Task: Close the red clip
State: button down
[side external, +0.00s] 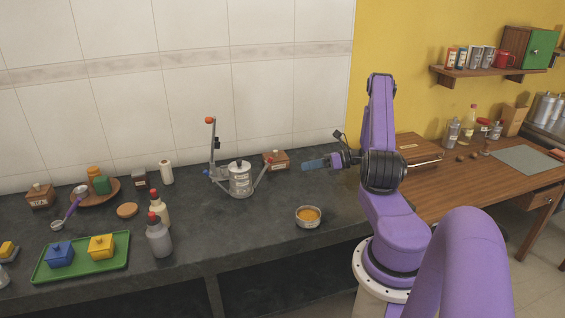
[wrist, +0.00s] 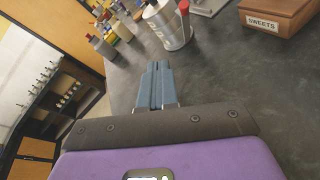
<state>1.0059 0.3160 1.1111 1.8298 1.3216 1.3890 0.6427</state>
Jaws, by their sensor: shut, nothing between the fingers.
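A steel canister (side external: 240,180) with a lid and a pale label stands on the dark counter. The red clip (side external: 262,174) is on its right side and slants up and outward, away from the canister wall. In the wrist view the canister (wrist: 168,25) is at the top, and the red clip (wrist: 184,8) stands along its right edge, partly cut off by the frame. My gripper (side external: 305,165) is to the right of the clip, apart from it, with its blue fingers pointing left. In the wrist view the fingers (wrist: 156,68) are together and hold nothing.
A wooden box marked SWEETS (wrist: 275,14) stands behind and right of the canister. A lever stand with an orange knob (side external: 210,120) rises at its left. A small bowl (side external: 308,217) sits at the front right. Bottles (side external: 159,235) stand at the front left. The counter between gripper and canister is clear.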

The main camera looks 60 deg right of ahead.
jog(key=w+f, duration=0.1)
jog(key=w, duration=0.1)
jog(key=w+f+m+h, duration=0.1)
jog(key=w, duration=0.1)
jog(key=w+f+m+t+h, duration=0.1)
jog(key=w, duration=0.1)
jog(key=shift+w, duration=0.3)
jog(key=shift+w+d+r, duration=0.1)
jog(key=shift+w+r, duration=0.2)
jog(key=shift+w, duration=0.35)
jog(key=shift+w+r, duration=0.3)
jog(key=shift+w, duration=0.35)
jog(key=shift+w+d+r, duration=0.1)
jog(key=shift+w+r, duration=0.2)
jog(key=shift+w, duration=0.35)
